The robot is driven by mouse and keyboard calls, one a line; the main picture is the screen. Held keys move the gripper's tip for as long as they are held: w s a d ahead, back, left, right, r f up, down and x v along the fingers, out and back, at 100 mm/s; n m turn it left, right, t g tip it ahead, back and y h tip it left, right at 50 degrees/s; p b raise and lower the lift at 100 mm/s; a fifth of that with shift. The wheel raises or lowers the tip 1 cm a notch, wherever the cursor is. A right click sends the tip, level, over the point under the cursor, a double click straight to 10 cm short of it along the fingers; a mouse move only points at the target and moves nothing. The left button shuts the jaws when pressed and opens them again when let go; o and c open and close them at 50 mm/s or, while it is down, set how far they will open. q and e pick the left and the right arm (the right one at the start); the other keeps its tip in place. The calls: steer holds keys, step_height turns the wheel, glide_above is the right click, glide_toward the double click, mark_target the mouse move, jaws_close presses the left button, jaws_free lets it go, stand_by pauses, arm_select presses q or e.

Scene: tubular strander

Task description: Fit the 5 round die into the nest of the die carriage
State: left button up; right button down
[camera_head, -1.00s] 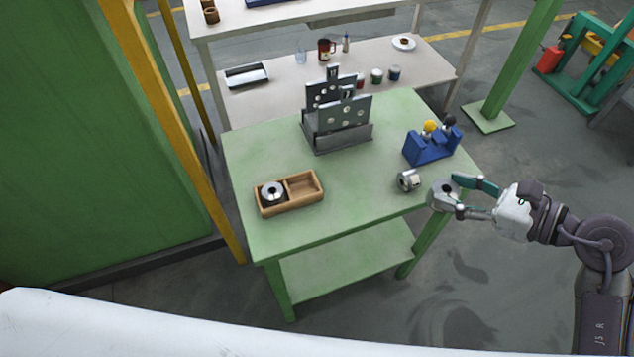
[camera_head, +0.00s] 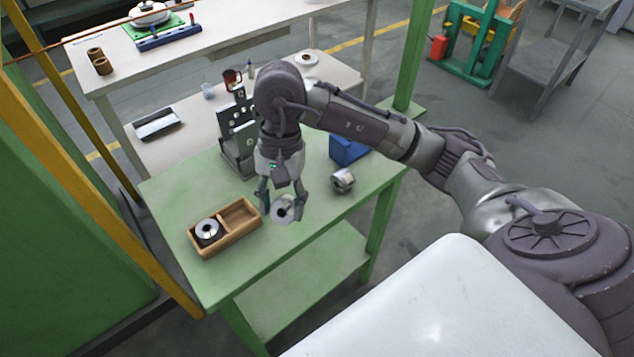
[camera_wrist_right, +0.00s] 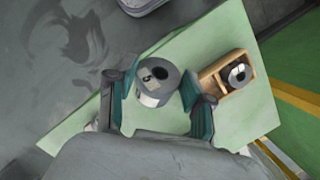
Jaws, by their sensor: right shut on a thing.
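My right gripper (camera_head: 282,206) is shut on a silver round die with a central hole (camera_head: 284,212), above the front of the green table. In the right wrist view the die (camera_wrist_right: 160,80) sits between the two teal fingers (camera_wrist_right: 158,100), with a white label on its side; I cannot read a size. A second round die (camera_head: 208,231) lies in the left compartment of a wooden tray. A third silver piece (camera_head: 342,180) lies on the table to the right. A blue block (camera_head: 347,150), possibly the die carriage, is mostly hidden behind my right arm. My left gripper is not in view.
The wooden tray (camera_head: 240,236) is left of my gripper; its right compartment is empty. A dark grey stand with upright holed plates (camera_head: 238,135) is behind, partly hidden by my arm. The green table (camera_head: 310,228) is clear between gripper and right-hand silver piece. A pale bench stands behind.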

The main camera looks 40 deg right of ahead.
steer(key=shift+d+f+n+t+h, duration=0.2)
steer(key=shift+f+n+h, duration=0.1)
steer(key=shift+n, duration=0.25)
steer(key=shift+d+f+n+t+h, duration=0.2)
steer(key=shift+n+h, duration=0.1)
steer(key=shift+n, duration=0.25)
steer(key=n+t, duration=0.1)
steer(key=d+f+n+t+h+b, duration=0.1)
steer(key=n, duration=0.1)
steer(key=shift+s+d+f, duration=0.1)
steer(key=shift+d, duration=0.1)
steer(key=d+f+n+t+b, duration=0.1)
steer(key=d+f+n+t, duration=0.1)
steer(key=d+n, duration=0.1)
steer(key=d+f+n+t+b, duration=0.1)
steer(key=d+n, duration=0.1)
steer(key=shift+f+t+y+b, duration=0.2)
steer(key=shift+t+y+b, duration=0.1)
steer(key=shift+b, duration=0.05)
arm_select(q)
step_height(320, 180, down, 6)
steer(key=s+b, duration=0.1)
steer(key=b, duration=0.1)
arm_select(e)
steer(key=shift+f, duration=2.45)
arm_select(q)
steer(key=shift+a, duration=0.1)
arm_select(e)
steer(key=shift+c, duration=1.8)
jaws_free()
